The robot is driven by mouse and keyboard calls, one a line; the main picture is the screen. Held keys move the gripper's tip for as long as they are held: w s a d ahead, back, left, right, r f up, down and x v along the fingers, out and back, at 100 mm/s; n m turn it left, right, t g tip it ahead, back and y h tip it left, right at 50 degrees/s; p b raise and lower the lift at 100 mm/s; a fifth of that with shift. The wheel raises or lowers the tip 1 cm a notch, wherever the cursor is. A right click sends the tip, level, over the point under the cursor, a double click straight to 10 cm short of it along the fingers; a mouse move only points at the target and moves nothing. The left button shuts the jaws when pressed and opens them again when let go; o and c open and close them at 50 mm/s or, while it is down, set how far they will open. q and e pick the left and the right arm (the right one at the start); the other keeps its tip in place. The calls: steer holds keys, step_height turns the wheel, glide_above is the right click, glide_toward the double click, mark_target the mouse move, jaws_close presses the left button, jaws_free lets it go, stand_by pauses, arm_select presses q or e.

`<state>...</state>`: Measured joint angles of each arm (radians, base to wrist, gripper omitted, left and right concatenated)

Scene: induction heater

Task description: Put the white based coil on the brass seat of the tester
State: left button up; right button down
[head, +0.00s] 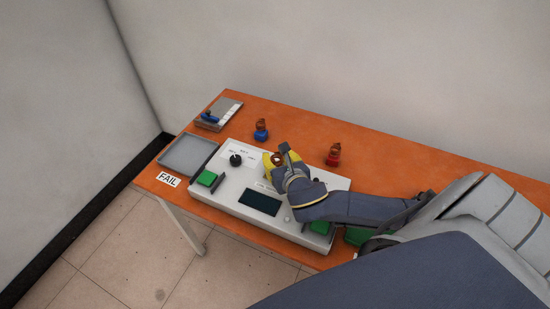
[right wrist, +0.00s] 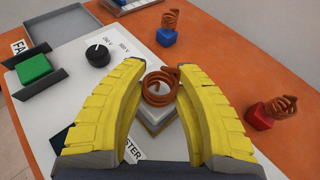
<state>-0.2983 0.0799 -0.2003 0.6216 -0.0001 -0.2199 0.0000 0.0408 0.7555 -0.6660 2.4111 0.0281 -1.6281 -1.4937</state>
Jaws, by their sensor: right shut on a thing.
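The white based coil (right wrist: 160,90) is a copper spiral on a pale square base, between the yellow fingers of my right gripper (right wrist: 158,100). In the head view my right gripper (head: 280,160) is over the back part of the grey tester (head: 228,200), shut on this coil. The coil's copper top (head: 277,157) just shows there. The base looks turned like a diamond in the wrist view. My left gripper is not in view.
A blue based coil (head: 261,131) and a red based coil (head: 333,156) stand behind the tester. A grey tray (head: 187,156) by the FAIL label and a flat rack (head: 228,112) lie left. The tester has a black knob (head: 235,160) and a green block (head: 207,178).

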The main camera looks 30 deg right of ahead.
mark_target(279, 162)
steer(key=shift+f, duration=0.15)
steer(key=c, duration=1)
jaws_free()
steer(key=shift+s+r, duration=0.1)
steer(key=shift+r, duration=0.1)
steer(key=shift+v, duration=1.9)
